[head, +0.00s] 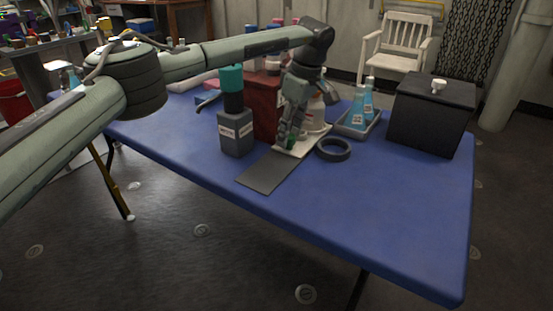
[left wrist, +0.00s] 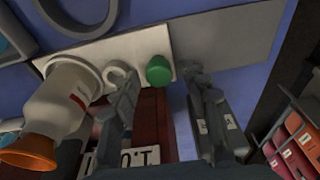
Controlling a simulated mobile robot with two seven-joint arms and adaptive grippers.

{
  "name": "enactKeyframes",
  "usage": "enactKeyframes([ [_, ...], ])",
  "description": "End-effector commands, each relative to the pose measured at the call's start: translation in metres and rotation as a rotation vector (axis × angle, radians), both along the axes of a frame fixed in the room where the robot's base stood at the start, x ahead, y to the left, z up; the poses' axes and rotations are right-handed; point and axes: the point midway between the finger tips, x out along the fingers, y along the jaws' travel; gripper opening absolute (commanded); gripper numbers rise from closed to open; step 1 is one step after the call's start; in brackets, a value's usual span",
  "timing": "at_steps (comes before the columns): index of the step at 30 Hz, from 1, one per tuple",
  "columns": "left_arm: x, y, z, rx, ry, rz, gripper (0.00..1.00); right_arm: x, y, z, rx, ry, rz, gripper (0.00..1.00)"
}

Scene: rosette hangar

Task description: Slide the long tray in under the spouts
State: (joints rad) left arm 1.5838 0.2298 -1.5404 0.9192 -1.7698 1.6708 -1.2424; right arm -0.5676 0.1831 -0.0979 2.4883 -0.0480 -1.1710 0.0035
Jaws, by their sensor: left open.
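The long tray (head: 318,137) is a pale, narrow strip on the blue table, beside a dark red box (head: 266,105). In the left wrist view, the tray (left wrist: 135,49) carries a green knob (left wrist: 159,71), with a white ring (left wrist: 117,75) beside it. A white bottle-like piece with an orange end (left wrist: 55,105) covers the tray's left part. My left gripper (head: 288,140) is over the tray's near end. It is open, its fingers (left wrist: 163,88) either side of the green knob with gaps visible. I cannot make out the spouts. My right gripper is out of view.
A flat grey strip (head: 268,172) extends from the tray's near end. A grey labelled box (head: 236,135), a dark ring (head: 333,150), a grey tray with blue bottles (head: 358,130) and a black box (head: 432,113) stand nearby. The table's front right (head: 390,210) is clear.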

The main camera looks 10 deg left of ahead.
Motion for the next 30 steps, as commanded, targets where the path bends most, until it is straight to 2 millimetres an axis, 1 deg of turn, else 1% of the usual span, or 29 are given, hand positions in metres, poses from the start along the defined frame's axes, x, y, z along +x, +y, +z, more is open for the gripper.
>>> enactKeyframes([
  [5, 0.000, 0.000, 0.009, 0.000, 0.000, 0.000, 0.45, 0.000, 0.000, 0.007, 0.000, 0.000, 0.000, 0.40],
  [27, 0.000, 0.000, 0.068, 0.001, 0.000, 0.000, 0.45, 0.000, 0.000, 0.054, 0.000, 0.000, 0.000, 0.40],
  [30, 0.000, 0.000, 0.071, 0.000, 0.000, 0.000, 0.45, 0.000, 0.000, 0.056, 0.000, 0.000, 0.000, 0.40],
])
